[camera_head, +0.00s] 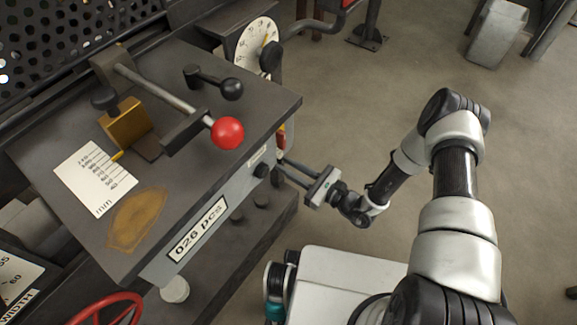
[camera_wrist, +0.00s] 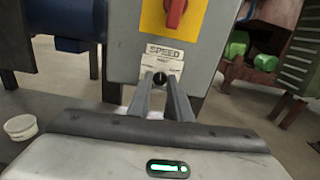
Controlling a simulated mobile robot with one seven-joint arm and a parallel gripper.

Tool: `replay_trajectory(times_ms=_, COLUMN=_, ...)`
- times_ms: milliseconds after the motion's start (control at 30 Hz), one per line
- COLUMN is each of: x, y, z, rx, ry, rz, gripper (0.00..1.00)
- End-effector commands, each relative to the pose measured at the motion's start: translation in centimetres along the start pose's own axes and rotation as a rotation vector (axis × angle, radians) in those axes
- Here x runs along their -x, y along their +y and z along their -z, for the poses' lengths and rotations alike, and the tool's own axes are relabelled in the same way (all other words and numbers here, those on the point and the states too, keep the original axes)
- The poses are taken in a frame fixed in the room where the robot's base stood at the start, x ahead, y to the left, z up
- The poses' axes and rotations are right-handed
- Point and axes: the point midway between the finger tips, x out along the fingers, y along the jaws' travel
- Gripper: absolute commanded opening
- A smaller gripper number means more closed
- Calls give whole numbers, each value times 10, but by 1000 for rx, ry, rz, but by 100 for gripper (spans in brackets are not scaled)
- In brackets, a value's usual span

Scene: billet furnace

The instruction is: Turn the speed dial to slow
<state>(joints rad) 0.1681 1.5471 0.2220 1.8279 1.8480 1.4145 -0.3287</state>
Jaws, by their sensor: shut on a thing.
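The speed dial (camera_wrist: 160,77) is a small dark round knob under a white label reading SPEED (camera_wrist: 164,52), on a grey box (camera_wrist: 131,48) in the wrist view. My gripper (camera_wrist: 163,84) has its two fingers closed in on the dial, one on each side. The dial's pointer and any slow mark cannot be made out. In the head view my gripper (camera_head: 281,167) reaches left to the right side of the bench, and the dial cannot be told apart there.
A red switch on a yellow plate (camera_wrist: 150,24) sits just above the label. In the head view, a red ball lever (camera_head: 227,133), a black ball lever (camera_head: 231,89) and a round gauge (camera_head: 255,38) stand on or behind the bench (camera_head: 190,170). Floor at right is open.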

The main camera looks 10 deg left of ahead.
Motion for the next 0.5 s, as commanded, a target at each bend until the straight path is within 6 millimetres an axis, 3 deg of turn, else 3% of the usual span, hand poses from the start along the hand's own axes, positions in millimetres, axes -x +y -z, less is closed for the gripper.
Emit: replay_trajectory(times_ms=500, x=1, y=-1, z=0, rx=402, ry=2, rz=3, gripper=0)
